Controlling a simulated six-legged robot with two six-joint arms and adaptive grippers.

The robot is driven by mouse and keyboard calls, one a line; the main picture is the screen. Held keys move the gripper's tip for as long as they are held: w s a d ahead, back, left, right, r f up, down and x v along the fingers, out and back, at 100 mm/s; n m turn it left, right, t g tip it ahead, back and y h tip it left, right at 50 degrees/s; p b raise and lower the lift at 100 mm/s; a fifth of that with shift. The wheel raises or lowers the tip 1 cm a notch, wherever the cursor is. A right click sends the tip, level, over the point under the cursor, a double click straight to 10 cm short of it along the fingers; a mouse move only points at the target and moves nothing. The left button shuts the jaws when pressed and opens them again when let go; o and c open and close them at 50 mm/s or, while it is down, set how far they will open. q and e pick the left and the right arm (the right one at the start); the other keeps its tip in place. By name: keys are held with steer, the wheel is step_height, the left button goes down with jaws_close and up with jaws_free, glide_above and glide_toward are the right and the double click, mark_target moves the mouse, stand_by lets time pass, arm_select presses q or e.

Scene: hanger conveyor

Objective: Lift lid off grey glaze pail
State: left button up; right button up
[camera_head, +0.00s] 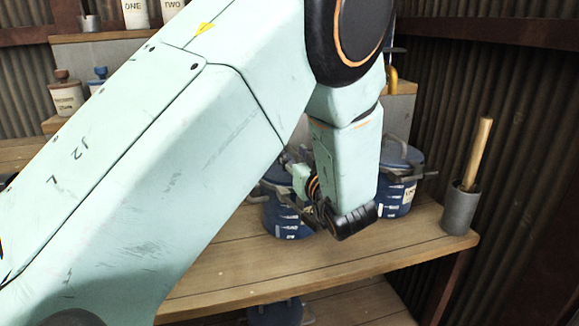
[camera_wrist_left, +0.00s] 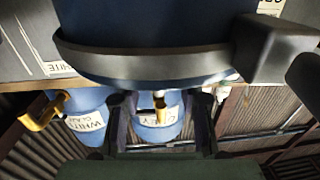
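In the left wrist view a blue pail with a label reading "GREY" (camera_wrist_left: 165,128) shows between the fingers of my left gripper (camera_wrist_left: 162,112). A small yellow piece (camera_wrist_left: 159,103) shows at this pail, between the fingers. The fingers stand apart, and I see nothing held; whether they touch the pail or its lid I cannot tell. In the head view my left gripper (camera_head: 325,222) is partly hidden by its own arm, in front of blue pails. The grey glaze pail cannot be picked out there. My right gripper is not in view.
A blue pail labelled "WHITE" (camera_wrist_left: 88,122) stands beside it, near a yellow handle (camera_wrist_left: 42,112). A large blue vessel with a dark band (camera_wrist_left: 150,62) is close to the wrist camera. Blue pails (camera_head: 283,218) (camera_head: 398,178) and a grey mortar with pestle (camera_head: 459,210) stand on the wooden shelf (camera_head: 230,265).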

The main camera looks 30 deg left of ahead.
arm_select(q)
steer(key=shift+f, duration=0.1)
steer(key=shift+d, duration=0.2)
steer(key=shift+c, duration=1.3)
jaws_close()
steer(key=shift+a, duration=0.1)
